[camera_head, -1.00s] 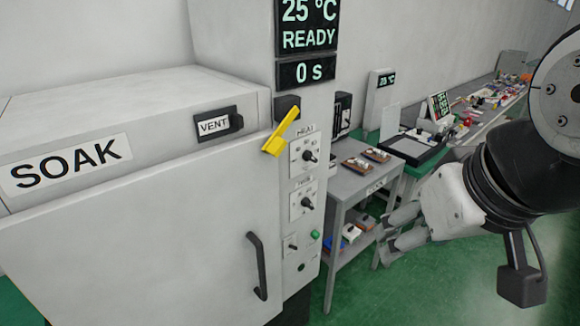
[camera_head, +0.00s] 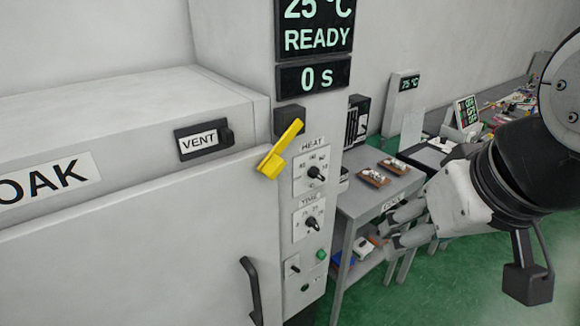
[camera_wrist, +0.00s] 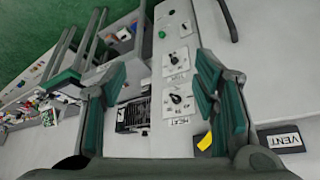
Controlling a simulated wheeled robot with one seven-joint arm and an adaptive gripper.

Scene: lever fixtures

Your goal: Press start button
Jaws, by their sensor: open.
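The start button appears to be the small green button (camera_head: 321,255) low on the control panel of the soak oven, below the TIME dial (camera_head: 312,222). I cannot read a label on it. The green button also shows in the wrist view (camera_wrist: 162,34), ahead of and between my fingers. My gripper (camera_head: 392,229) is open and empty, to the right of the panel and apart from it. In the wrist view its two fingers (camera_wrist: 165,88) are spread wide.
The HEAT dial (camera_head: 316,173) and a toggle switch (camera_head: 292,267) sit on the panel. The display reads READY and 0 s. A grey cart (camera_head: 352,200) stands right of the oven.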

